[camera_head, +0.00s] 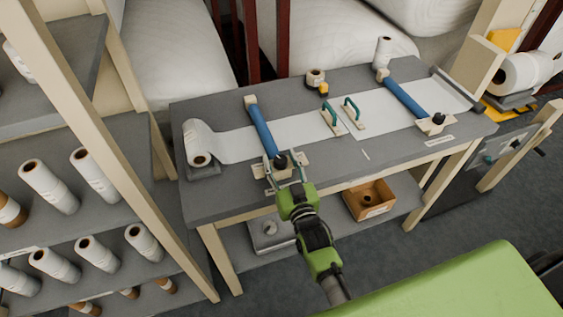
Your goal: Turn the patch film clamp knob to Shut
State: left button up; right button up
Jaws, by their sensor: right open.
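A grey worktable (225,191) carries a white film strip (238,144) drawn from a roll at its left end. Two blue clamp bars cross the film. The left blue bar (261,127) ends at the front in a black knob (281,160) on a pale block. The right blue bar (405,97) ends in another black knob (438,118). The labels are too small to read, so I cannot tell which is the patch film clamp or how its knob is set. My right gripper (285,173) is open at the left knob; contact cannot be told. My left gripper is not in view.
Two teal handles (332,118) (352,112) stand mid-table, and a small tape roll (316,78) is behind them. A cardboard box (369,201) sits on the lower shelf. Shelves of rolls (49,187) stand at left. A green surface (455,290) fills the lower right.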

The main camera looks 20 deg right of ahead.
jog(key=s, duration=1.2)
